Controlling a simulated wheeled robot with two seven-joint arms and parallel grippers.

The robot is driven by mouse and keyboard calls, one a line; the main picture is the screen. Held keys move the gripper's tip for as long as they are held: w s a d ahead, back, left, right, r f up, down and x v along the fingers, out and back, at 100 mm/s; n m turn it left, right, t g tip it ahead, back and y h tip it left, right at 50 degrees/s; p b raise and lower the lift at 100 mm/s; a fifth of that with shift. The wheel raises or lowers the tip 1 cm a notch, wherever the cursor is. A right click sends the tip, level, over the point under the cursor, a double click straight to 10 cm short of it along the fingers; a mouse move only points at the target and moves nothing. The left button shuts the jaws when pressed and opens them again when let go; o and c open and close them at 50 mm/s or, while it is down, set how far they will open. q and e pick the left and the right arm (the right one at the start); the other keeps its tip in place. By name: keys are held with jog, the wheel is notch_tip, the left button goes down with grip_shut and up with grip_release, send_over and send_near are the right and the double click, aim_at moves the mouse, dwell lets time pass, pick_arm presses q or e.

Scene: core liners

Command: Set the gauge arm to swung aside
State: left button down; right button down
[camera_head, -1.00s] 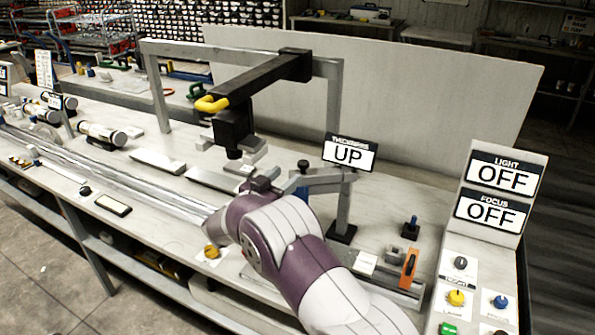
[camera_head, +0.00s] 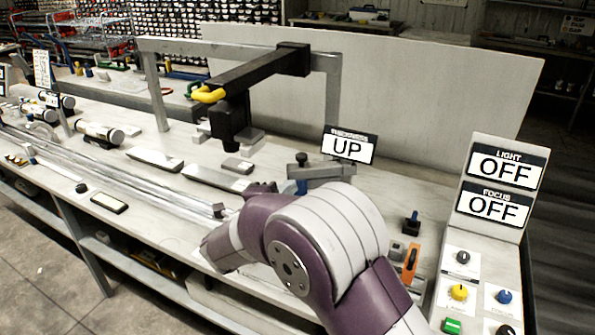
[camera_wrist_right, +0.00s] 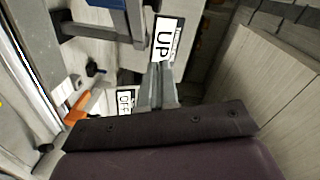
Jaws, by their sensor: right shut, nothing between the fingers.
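The gauge arm (camera_head: 325,171) is a grey bar with a black knob and a blue part at its left end. It stands on the bench below the thickness sign (camera_head: 348,147), which reads UP. In the right wrist view, a grey bar with a blue part (camera_wrist_right: 134,18) lies up and left of my fingers, and the UP sign (camera_wrist_right: 163,40) lies beyond them. My right gripper (camera_wrist_right: 160,68) is shut and empty, with a visible gap to that bar. In the head view my purple and white right arm largely hides the gripper. My left gripper is out of view.
A control panel (camera_head: 475,270) with knobs and OFF signs stands right. An orange handle (camera_head: 410,263) is near it. Core tubes (camera_head: 98,133) and a rail lie left.

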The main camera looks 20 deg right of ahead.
aim_at(300, 159)
jog(key=w+d+m+p, duration=0.1)
jog(key=w+d, duration=0.1)
jog(key=w, duration=0.1)
jog(key=w+d+f, duration=0.1)
jog(key=w+d, duration=0.2)
jog(key=w+d+f+m+p, duration=0.1)
jog(key=w+d, duration=0.1)
jog(key=w, duration=0.2)
jog(key=shift+w+d+m+p, duration=0.1)
jog(key=shift+d+m+p, duration=0.2)
jog(key=shift+d+p, duration=0.05)
jog(key=shift+w+f, duration=0.1)
jog(key=shift+w, duration=0.25)
jog(key=shift+w+f, duration=0.1)
jog(key=shift+w, duration=0.9)
jog(key=shift+s+b, duration=0.1)
jog(key=shift+b, duration=0.2)
